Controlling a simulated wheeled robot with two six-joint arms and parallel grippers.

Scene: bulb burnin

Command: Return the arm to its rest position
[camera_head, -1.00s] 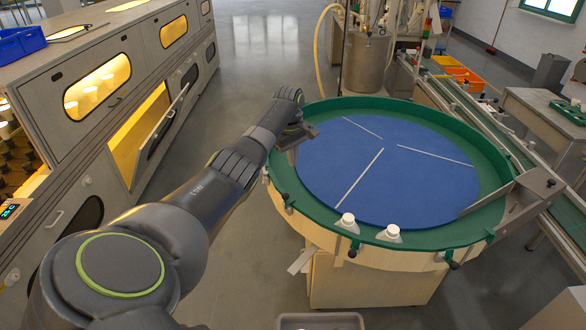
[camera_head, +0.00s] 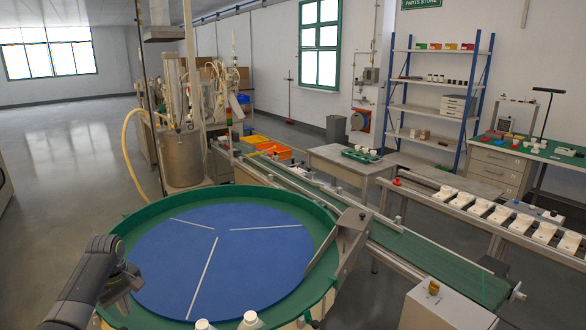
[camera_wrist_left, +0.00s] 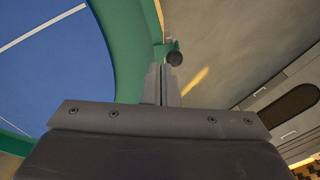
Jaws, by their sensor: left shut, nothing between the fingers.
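My left gripper (camera_head: 124,284) is at the lower left of the head view, by the left rim of the round table. In the left wrist view its fingers (camera_wrist_left: 162,84) are together with nothing between them. Beyond the fingertips are the green rim (camera_wrist_left: 125,45) and a dark knob (camera_wrist_left: 174,58) on its outer side. Whether the gripper touches the rim, I cannot tell. My right gripper is in neither view.
The round table has a blue top (camera_head: 250,262) with white lines and a green rim (camera_head: 240,192). Two white-capped pieces (camera_head: 250,320) stand at its near edge. A green conveyor (camera_head: 420,250) runs along the right. Grey floor (camera_head: 60,190) lies open at the left.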

